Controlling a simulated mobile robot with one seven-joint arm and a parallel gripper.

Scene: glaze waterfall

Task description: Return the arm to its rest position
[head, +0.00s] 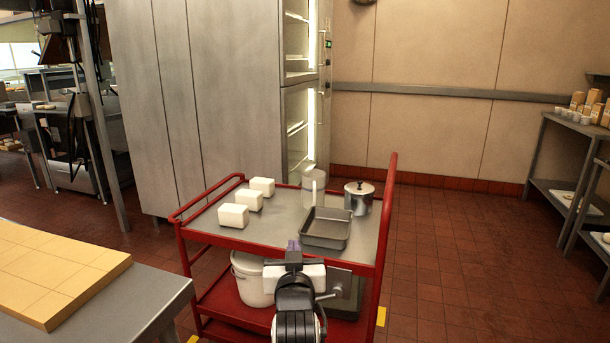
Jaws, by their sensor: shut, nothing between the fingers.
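My gripper (293,246) shows at the bottom centre of the head view, at the end of my black and white arm. It is shut and holds nothing. It appears in front of the red cart (190,232), over its near edge in the picture. I cannot tell its exact distance from the cart. The arm hides part of the cart's lower shelf.
The cart's top bears several white blocks (234,215), a grey pan (326,228), a clear jug (312,187) and a lidded pot (359,197). A white bucket (251,280) stands below. A steel table (165,290) is at left. Floor at right (450,260) is clear.

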